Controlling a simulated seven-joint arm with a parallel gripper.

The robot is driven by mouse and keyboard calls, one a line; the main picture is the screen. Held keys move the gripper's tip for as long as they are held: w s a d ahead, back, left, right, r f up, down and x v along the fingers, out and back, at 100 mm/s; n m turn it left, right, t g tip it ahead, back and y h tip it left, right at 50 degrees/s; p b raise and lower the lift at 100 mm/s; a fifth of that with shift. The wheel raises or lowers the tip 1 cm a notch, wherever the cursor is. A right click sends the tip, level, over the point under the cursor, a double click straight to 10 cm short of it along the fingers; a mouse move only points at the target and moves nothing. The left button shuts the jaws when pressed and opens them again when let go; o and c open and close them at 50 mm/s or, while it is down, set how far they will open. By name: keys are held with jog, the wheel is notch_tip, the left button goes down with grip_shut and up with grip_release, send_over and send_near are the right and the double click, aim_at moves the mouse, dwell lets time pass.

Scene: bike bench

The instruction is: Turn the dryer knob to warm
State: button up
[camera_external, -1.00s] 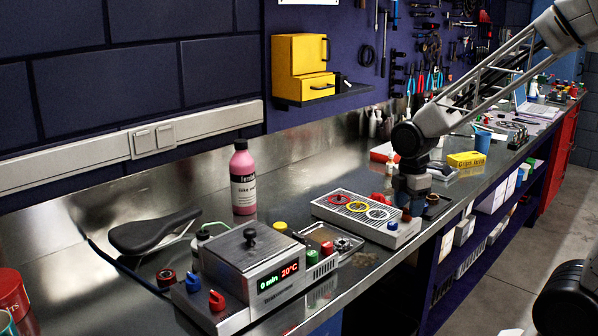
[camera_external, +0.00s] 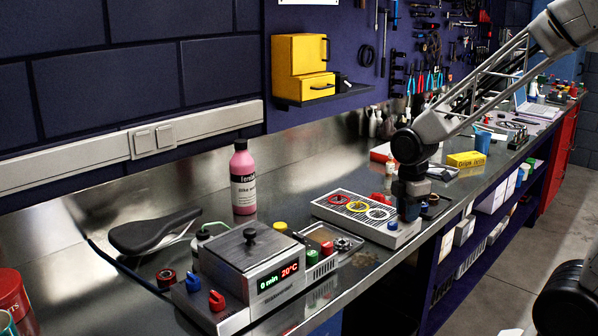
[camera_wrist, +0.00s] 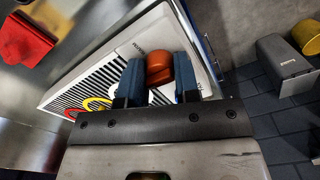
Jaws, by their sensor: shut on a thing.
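The dryer, a white flat unit with a dark slotted grille (camera_external: 335,210), lies near the bench's front edge. Red, yellow and white rings rest on its grille. The dryer also shows in the wrist view (camera_wrist: 132,42). Its orange-red knob (camera_wrist: 159,66) sits between the two blue-grey fingers of my gripper (camera_wrist: 160,80), which is shut on it. In the external view my gripper (camera_external: 408,212) points down at the dryer's right end and hides the knob. A blue button (camera_external: 392,226) shows on the dryer's front right. I cannot read the knob's setting.
A steel box with a red and green display (camera_external: 278,277) stands at the front left, with blue and red knobs beside it. A pink bottle (camera_external: 243,182) and a black saddle (camera_external: 152,232) stand behind. A yellow box (camera_external: 466,159) lies further right. Bare bench lies behind the dryer.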

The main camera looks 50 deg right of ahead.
jog(key=shift+m, duration=0.4)
jog(key=m, duration=1.2)
dwell(0.4)
jog(key=o, duration=0.9)
jog(key=shift+r, duration=0.1)
jog(key=shift+r, duration=3.8)
